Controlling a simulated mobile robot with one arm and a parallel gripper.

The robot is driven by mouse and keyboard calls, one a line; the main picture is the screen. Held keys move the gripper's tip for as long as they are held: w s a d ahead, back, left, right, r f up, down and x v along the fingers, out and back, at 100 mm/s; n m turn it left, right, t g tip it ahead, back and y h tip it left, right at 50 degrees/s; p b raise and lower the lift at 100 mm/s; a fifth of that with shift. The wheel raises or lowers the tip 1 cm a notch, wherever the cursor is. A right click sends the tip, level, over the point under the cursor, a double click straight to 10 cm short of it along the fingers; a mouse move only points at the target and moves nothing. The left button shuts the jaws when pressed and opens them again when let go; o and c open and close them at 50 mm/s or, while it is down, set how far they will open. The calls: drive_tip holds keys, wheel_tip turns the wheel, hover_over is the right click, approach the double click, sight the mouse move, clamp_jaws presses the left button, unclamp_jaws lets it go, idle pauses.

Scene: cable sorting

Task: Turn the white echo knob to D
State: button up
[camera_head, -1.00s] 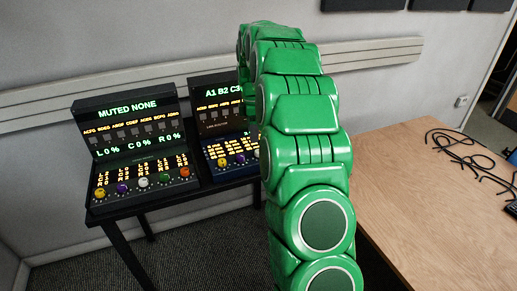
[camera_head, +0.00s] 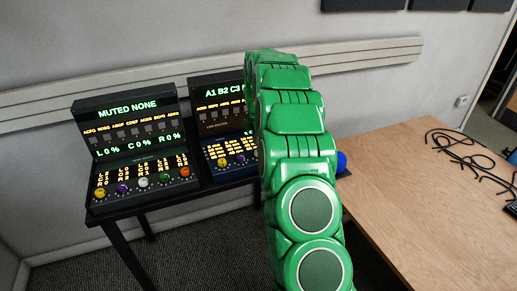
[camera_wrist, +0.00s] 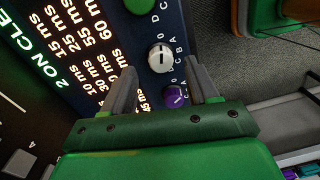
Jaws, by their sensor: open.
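The white knob (camera_wrist: 160,57) is on the dark blue panel in the wrist view, with the letters A to D printed beside it. A short dark mark shows on its top; which letter it points to I cannot tell. My gripper (camera_wrist: 160,66) is open, with one finger to the left and one to the right of the white knob. Contact is not clear. A purple knob (camera_wrist: 175,97) sits closer to my palm, between the fingers. In the head view the blue panel (camera_head: 214,174) is partly behind my arm, which hides my gripper and this white knob.
A green knob (camera_wrist: 138,5) is above the white one. A second console (camera_head: 125,104) with its own white knob (camera_head: 142,181) stands at the left. A wooden table (camera_head: 420,220) with black cables (camera_head: 462,157) is at the right. A blue object (camera_head: 342,162) shows beside my arm.

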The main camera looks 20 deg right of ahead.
drive_tip(key=shift+s+f, duration=0.1)
drive_tip(key=shift+f, duration=1.35)
drive_tip(key=c, duration=1)
drive_tip(key=shift+c, duration=0.2)
